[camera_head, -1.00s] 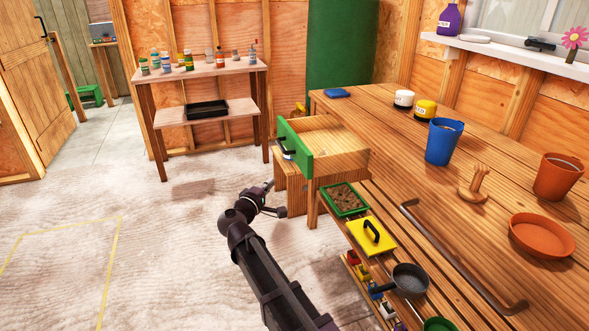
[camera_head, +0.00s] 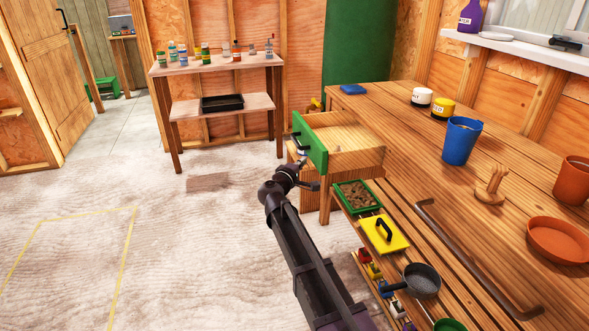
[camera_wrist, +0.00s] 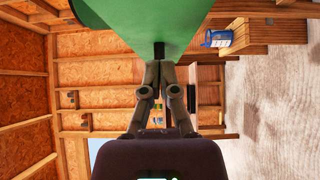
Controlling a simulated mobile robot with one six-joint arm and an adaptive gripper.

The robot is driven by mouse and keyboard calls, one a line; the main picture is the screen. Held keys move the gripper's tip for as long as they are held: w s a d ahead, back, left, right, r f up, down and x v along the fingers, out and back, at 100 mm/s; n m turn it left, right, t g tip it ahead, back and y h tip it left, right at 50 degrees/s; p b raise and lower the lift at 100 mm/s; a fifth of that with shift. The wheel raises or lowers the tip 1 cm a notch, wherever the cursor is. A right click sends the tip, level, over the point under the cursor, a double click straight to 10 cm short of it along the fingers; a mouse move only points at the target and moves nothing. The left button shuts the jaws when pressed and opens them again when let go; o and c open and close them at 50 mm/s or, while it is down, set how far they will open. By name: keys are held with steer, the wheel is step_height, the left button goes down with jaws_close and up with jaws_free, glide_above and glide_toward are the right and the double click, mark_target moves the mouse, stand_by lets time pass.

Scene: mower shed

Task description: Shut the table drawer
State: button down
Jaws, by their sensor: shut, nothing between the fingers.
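The table drawer (camera_head: 345,138) is pulled out from the left end of the wooden table (camera_head: 420,130). Its green front (camera_head: 310,145) has a dark handle (camera_head: 301,143) on its outer face. The inside of the drawer that shows is mostly bare wood. My gripper (camera_head: 304,166) is shut and empty, just in front of the green front and low by the handle. In the wrist view, my fingertips (camera_wrist: 160,64) point at the green front (camera_wrist: 185,20), close to a dark part at its edge. I cannot tell whether they touch it.
A blue cup (camera_head: 460,140) stands on the table. A shelf (camera_head: 222,106) with bottles stands behind. The floor to the left is clear.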

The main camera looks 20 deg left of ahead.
mark_target(316, 156)
steer(key=shift+w+d, duration=0.45)
steer(key=shift+d, duration=0.25)
steer(key=shift+w+d, duration=0.4)
steer(key=shift+d, duration=0.25)
